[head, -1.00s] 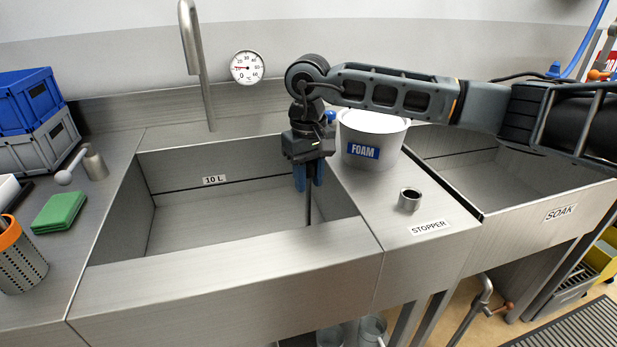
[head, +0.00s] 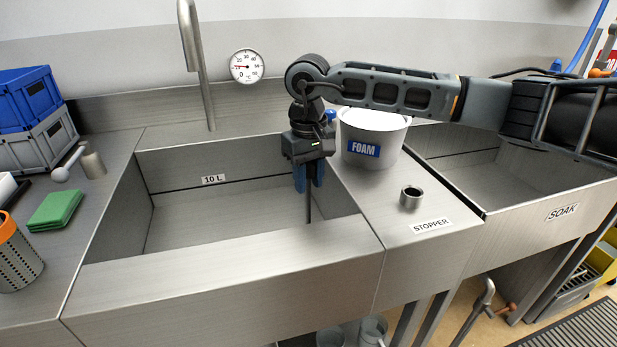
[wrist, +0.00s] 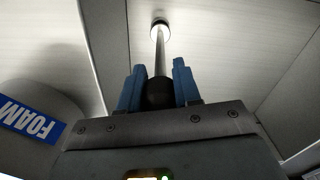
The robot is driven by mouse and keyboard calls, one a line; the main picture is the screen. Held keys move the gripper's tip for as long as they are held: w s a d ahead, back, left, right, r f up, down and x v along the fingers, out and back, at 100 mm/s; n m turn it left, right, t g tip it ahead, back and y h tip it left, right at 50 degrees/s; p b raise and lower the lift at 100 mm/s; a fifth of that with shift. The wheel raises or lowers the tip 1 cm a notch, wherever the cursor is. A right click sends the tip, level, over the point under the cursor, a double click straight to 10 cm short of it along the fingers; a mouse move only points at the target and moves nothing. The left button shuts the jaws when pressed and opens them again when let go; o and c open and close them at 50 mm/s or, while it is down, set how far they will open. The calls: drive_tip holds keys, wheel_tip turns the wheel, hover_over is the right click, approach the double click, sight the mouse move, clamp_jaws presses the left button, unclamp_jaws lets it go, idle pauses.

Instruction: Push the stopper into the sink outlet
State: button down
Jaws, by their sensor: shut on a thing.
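The stopper (head: 308,207) is a thin rod hanging upright from my gripper (head: 308,182) inside the left sink (head: 205,228). My gripper's blue fingers are shut on the stopper's dark top knob. In the wrist view, the knob (wrist: 159,92) sits between the fingertips (wrist: 159,80), and the rod runs away to a pale round end at the sink floor. I cannot tell whether this round end is the plug or the outlet's rim, or whether the plug is seated. In the head view, the sink's front wall hides the rod's lower end and the outlet.
A white FOAM bucket (head: 372,140) stands right of my gripper. An empty-looking metal holder (head: 411,197) stands by the STOPPER label. A tap spout (head: 196,60) rises behind the sink. The SOAK basin (head: 470,180) lies to the right. A green pad (head: 55,210) lies at left.

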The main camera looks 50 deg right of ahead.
sight(309, 163)
drive_tip(key=shift+f+b, duration=1.45)
drive_tip(key=shift+b, duration=0.05)
drive_tip(key=c, duration=0.7)
unclamp_jaws()
drive_tip(key=shift+r, duration=3.95)
